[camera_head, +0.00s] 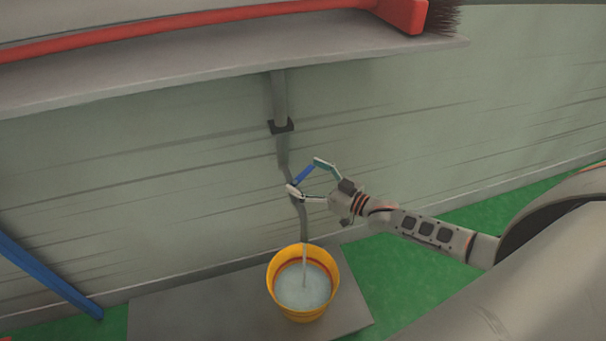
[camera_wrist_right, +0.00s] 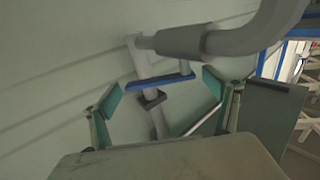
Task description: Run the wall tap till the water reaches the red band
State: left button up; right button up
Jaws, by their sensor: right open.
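A yellow bucket (camera_head: 278,297) stands upright under the wall tap's pipe (camera_head: 303,222). A pale stream of water (camera_head: 304,263) falls from the pipe into it. The water surface (camera_head: 303,292) lies inside, and the red band (camera_head: 285,268) shows just above its far edge. The tap's blue handle (camera_head: 304,174) is also in the right wrist view (camera_wrist_right: 160,84). My right gripper (camera_head: 306,177) is open around the handle, with its fingers on either side in the wrist view (camera_wrist_right: 162,92); contact is unclear. My left gripper is out of view.
A grey slab (camera_head: 190,310) lies under the bucket, with green floor (camera_head: 410,285) around it. A shelf (camera_head: 180,75) with a red broom (camera_head: 400,14) juts out above the tap. A blue bar (camera_head: 50,279) leans at the left.

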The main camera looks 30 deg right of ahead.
jog(key=v, duration=1.1)
